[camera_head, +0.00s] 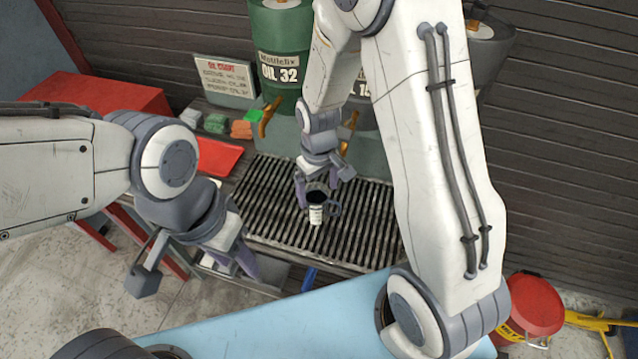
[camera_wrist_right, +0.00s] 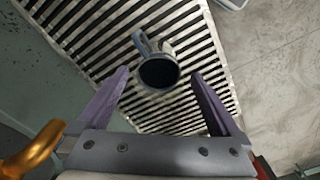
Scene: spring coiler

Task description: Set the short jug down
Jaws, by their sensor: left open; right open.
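The short jug (camera_head: 316,214) is dark with a pale label and stands on the slatted grate (camera_head: 262,215), its handle toward the right in the head view. In the right wrist view the jug (camera_wrist_right: 158,72) shows its dark round mouth, with its handle toward the top. My right gripper (camera_head: 318,190) is open just behind the jug in the head view. Its two purple fingers (camera_wrist_right: 160,78) are spread, one on each side of the jug, with gaps visible. My left gripper (camera_head: 236,262) is open and empty, low at the left near the grate's front edge.
A green drum marked OIL 32 (camera_head: 280,60) and other drums with brass taps (camera_head: 269,117) stand behind the grate. An oil chart (camera_head: 226,78), coloured cloths (camera_head: 216,123) and a red tray (camera_head: 217,157) are at the left. The grate's right part is clear.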

